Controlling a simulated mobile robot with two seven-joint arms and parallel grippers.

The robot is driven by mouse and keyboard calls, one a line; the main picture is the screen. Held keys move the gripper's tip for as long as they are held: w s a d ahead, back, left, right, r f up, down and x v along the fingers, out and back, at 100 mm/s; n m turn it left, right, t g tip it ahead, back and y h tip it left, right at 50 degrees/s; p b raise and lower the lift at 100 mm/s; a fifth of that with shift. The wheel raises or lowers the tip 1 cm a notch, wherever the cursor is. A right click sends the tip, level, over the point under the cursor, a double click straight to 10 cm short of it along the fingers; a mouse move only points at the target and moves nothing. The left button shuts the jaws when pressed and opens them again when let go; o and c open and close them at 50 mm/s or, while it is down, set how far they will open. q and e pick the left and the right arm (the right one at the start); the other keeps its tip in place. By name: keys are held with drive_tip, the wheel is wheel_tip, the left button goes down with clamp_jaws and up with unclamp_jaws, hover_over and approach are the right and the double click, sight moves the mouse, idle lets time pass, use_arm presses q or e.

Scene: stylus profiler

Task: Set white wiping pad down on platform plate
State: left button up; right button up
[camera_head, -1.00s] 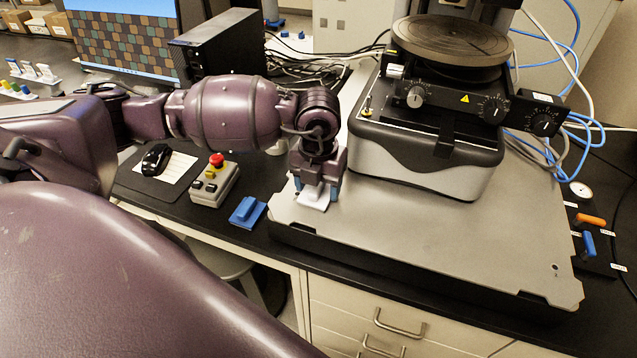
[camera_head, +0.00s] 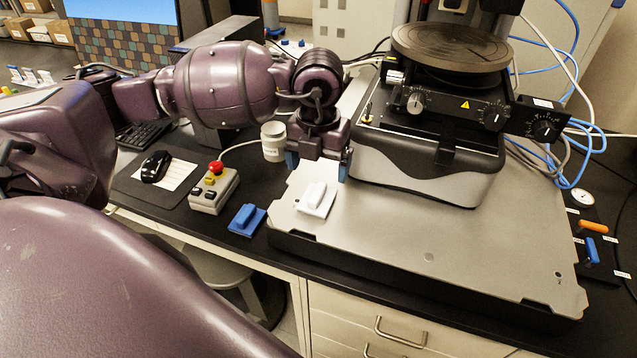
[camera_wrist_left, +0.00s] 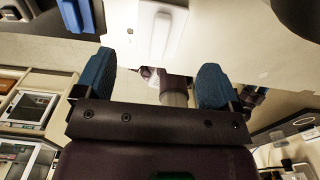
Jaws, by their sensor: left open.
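The white wiping pad (camera_head: 315,199) lies flat on the platform plate (camera_head: 430,250), near its left corner, with its raised grip upward. It also shows at the top of the left wrist view (camera_wrist_left: 161,30). My left gripper (camera_head: 318,168) is open and empty, with blue fingertips spread. It is above and behind the pad in the head view, apart from it. In the left wrist view my left gripper (camera_wrist_left: 155,85) shows both blue fingers with a clear gap between them. My right gripper is not in view.
The profiler (camera_head: 430,150) stands on the plate behind and right of the pad. A blue pad (camera_head: 246,219), a control box with a red button (camera_head: 213,187) and a white cup (camera_head: 273,141) are on the black bench to the left. The plate's front is clear.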

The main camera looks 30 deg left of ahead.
sight(318, 190)
use_arm(q)
drive_tip(key=shift+r, duration=2.5)
